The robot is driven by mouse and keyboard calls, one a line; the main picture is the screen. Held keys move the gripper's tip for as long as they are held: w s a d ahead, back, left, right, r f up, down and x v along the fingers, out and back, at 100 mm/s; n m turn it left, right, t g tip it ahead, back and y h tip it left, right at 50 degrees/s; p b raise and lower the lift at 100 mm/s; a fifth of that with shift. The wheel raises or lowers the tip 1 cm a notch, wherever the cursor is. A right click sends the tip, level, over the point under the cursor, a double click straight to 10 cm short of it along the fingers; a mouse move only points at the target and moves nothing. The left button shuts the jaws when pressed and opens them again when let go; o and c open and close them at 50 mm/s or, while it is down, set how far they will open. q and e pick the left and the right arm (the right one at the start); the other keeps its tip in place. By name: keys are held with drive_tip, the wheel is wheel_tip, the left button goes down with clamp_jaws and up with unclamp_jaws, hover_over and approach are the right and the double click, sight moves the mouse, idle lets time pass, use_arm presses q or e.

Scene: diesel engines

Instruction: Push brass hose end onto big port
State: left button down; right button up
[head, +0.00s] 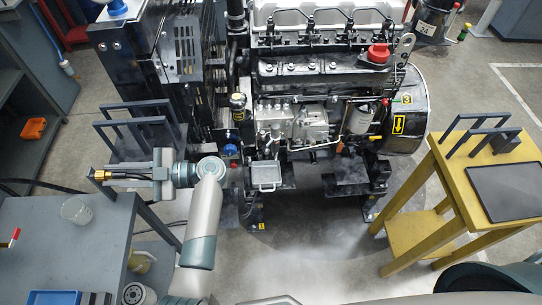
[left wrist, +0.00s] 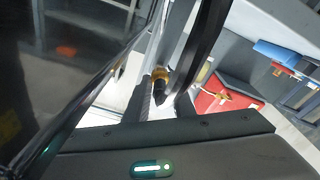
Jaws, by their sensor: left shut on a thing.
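My left gripper (head: 110,175) is at the left of the head view, pointing left above the near-left workbench. It is shut on the brass hose end (head: 100,175), whose brass tip shows at the fingertips. A dark hose (head: 45,184) runs in from the left edge towards it. In the left wrist view the brass hose end (left wrist: 160,74) sits between the two dark fingers, partly hidden by them. The engine (head: 320,80) stands to the right, well apart from the gripper. I cannot tell which part is the big port. My right gripper is not in view.
The grey workbench (head: 45,250) holds a clear beaker (head: 76,210). A dark rail frame (head: 140,122) stands just behind the gripper. A yellow table (head: 450,190) with a dark tablet (head: 505,192) is at the right.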

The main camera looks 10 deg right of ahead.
use_arm(q)
drive_tip(key=shift+h, duration=0.6)
drive_tip(key=d, duration=0.5)
drive_tip(key=shift+d+f, duration=0.1)
drive_tip(key=shift+f, duration=0.25)
drive_tip(key=shift+w+a, duration=0.2)
drive_tip(key=shift+a, duration=1.95)
drive_tip(key=shift+a, duration=0.15)
